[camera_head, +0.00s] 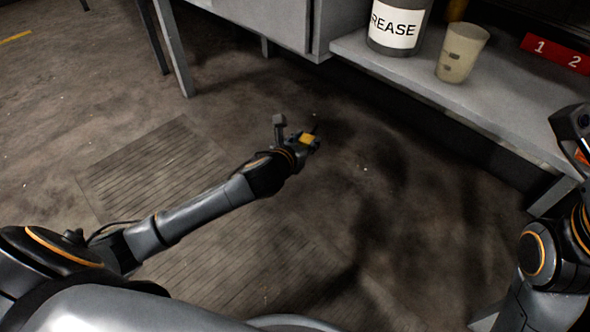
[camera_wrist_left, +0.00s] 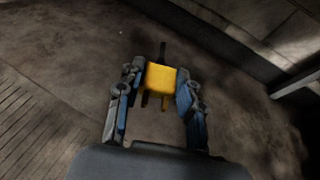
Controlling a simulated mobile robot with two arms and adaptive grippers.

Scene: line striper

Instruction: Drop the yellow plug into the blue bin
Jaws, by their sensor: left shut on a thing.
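The yellow plug (camera_wrist_left: 160,78) is a small yellow block with dark prongs, held between the fingers of my left gripper (camera_wrist_left: 156,88) in the left wrist view. In the head view my left gripper (camera_head: 307,141) is near the middle, above the bare floor, with the yellow plug (camera_head: 306,139) showing at its tip. The left gripper is shut on the plug. No blue bin shows in either view. Part of my right arm shows at the right edge of the head view, but its fingertips cannot be made out.
A grey shelf (camera_head: 478,112) at upper right holds a grease tub (camera_head: 398,28), a translucent cup (camera_head: 461,54) and a red numbered strip (camera_head: 556,53). A grey cabinet (camera_head: 262,18) stands at the top. The floor (camera_head: 365,215) around my left gripper is clear.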

